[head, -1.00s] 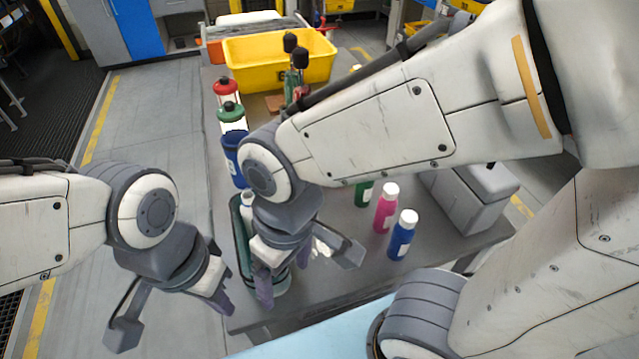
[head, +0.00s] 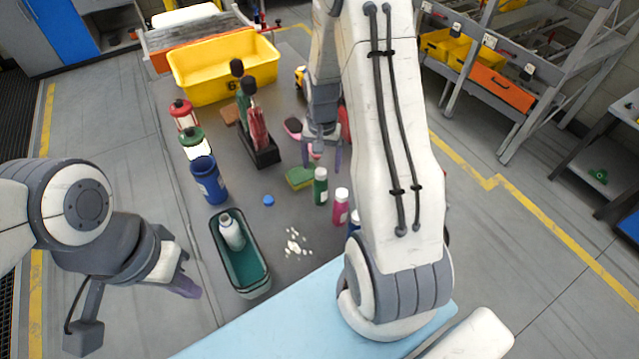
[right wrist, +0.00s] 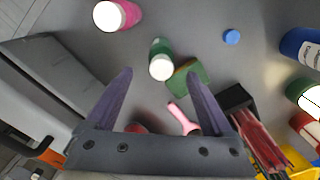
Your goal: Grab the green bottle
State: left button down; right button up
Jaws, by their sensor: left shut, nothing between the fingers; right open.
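The green bottle (head: 320,190) with a white cap stands upright on the grey table, to the left of the pink bottle (head: 340,208). It also shows in the right wrist view (right wrist: 161,62), just ahead of and between the lines of the fingers. My right gripper (head: 322,158) is open and empty, with its fingers pointing down behind the bottle in the head view. I cannot tell its exact height. My left gripper (head: 187,286) is shut and empty, left of the table, beside the teal bin (head: 263,281).
A green-yellow sponge (head: 298,178) lies close beside the green bottle. A blue bottle (head: 353,223) is partly hidden by my right arm. A black holder (head: 262,158) and yellow bin (head: 205,91) stand further back.

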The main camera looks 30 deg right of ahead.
aim_at(321, 180)
jog(key=shift+f, duration=0.85)
jog(key=shift+a+f+p, duration=0.15)
jog(key=shift+f+p, duration=0.35)
notch_tip(321, 180, down, 3)
jog(key=shift+s+f+p, duration=0.1)
jog(key=shift+s+p, duration=0.05)
jog(key=shift+p, duration=0.6)
jog(key=shift+f, duration=0.55)
grip_shut()
